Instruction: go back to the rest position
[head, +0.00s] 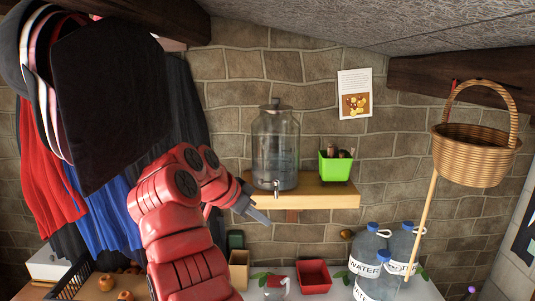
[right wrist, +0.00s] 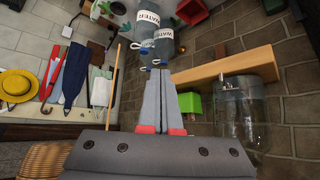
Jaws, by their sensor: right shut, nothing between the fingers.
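My right gripper (head: 256,212) is at the end of the red arm that rises from the bottom of the head view. Its grey fingers are in front of the wooden shelf (head: 320,201), near the glass dispenser (head: 275,150) and its tap. In the right wrist view the two long fingers (right wrist: 160,82) lie together, shut, with nothing between them. My left gripper is not in view.
A green box (head: 336,168) stands on the shelf. Below are a red bin (head: 314,277), a wooden box (head: 239,270) and water bottles (head: 368,250). A wicker basket (head: 475,154) hangs at right. Caps and clothes (head: 112,95) hang at left, close to my arm.

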